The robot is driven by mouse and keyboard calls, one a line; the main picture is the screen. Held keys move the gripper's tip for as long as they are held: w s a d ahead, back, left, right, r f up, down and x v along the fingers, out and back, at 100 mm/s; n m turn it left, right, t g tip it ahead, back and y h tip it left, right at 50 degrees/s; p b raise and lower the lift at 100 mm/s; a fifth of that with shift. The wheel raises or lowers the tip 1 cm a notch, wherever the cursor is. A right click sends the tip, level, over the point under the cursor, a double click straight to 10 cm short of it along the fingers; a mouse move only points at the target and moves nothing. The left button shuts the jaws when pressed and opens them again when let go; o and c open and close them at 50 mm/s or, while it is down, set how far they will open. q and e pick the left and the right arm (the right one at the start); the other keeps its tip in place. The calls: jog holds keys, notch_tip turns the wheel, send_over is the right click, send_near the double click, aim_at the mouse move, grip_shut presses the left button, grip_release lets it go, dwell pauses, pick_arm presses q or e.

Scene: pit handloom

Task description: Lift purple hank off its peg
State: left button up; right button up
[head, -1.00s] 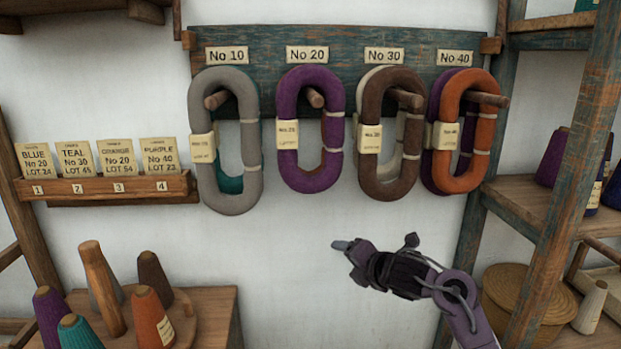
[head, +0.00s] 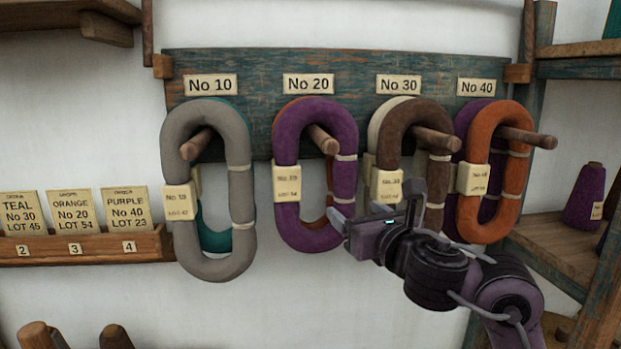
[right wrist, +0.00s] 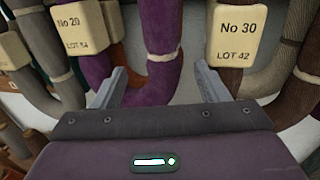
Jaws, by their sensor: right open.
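A purple hank (head: 289,215) hangs on the No 20 peg (head: 322,140), with a rust-brown hank partly hidden behind it. Another purple hank (head: 462,130) hangs behind the orange hank (head: 507,190) on the No 40 peg (head: 530,138) and is mostly covered. My right gripper (head: 367,207) is open and empty by the lower right side of the No 20 hank. In the right wrist view, that purple hank (right wrist: 150,85) shows between the open fingers (right wrist: 161,80). I cannot tell whether they touch it. My left gripper is out of view.
A grey hank (head: 180,240) over a teal one hangs on the No 10 peg. A brown hank (head: 385,150) over a cream one hangs close on the No 30 peg. A card rack (head: 90,246) is at left, a shelf (head: 560,240) with purple cones at right.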

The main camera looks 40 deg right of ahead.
aim_at(351, 202)
jog(key=shift+w+d+r, duration=0.15)
jog(key=shift+w, duration=0.15)
jog(key=shift+w+d, duration=0.1)
jog(key=shift+w, duration=0.15)
jog(key=p+x, duration=0.1)
jog(key=x, duration=0.4)
jog(key=shift+d, duration=0.15)
jog(key=shift+w, duration=0.15)
jog(key=shift+c, duration=1.5)
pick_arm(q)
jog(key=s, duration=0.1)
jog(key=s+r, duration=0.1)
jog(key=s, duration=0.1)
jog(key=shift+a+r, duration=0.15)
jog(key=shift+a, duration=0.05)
pick_arm(e)
jog(key=c, duration=0.8)
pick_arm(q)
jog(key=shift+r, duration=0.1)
pick_arm(e)
jog(key=shift+d+r, duration=0.1)
jog(key=shift+r, duration=0.05)
jog(key=shift+c, duration=0.2)
